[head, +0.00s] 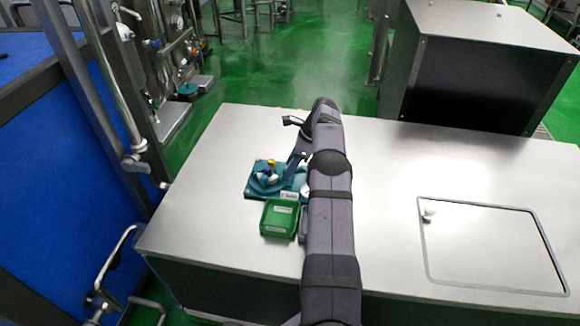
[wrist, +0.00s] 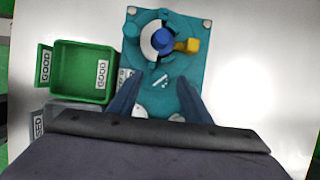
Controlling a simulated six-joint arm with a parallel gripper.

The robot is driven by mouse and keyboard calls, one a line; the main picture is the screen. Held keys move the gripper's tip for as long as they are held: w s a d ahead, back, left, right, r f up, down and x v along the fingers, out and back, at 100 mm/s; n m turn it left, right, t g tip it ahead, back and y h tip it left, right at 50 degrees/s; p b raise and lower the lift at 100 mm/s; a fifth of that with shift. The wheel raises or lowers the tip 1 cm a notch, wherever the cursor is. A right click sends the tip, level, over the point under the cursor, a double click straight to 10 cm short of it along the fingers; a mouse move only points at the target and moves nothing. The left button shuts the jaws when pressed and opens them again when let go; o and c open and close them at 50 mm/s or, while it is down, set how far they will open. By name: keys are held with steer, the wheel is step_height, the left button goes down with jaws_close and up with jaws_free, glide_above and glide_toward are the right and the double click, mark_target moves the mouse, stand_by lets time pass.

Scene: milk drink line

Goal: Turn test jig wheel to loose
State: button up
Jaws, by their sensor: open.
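The test jig (wrist: 188,78) is a teal plate on the steel table, with a wheel (wrist: 148,38) that has a white part and a blue hub (wrist: 162,39). A yellow piece (wrist: 190,45) sticks out at the wheel's right side. In the head view the jig (head: 254,189) is left of my arm and partly hidden by it. My gripper (wrist: 156,98) is open and empty, its two blue-grey fingers apart over the near part of the jig, short of the wheel in the wrist view. I cannot read a loose mark on the jig.
A green bin labelled GOOD (wrist: 75,71) stands just left of the jig; it also shows in the head view (head: 270,218). A grey bin (wrist: 40,122) lies partly hidden below it. The steel table (head: 390,160) is bare to the right, around a hatch panel (head: 490,245).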

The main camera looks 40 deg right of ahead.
steer(key=v, duration=0.7)
steer(key=shift+b, duration=0.4)
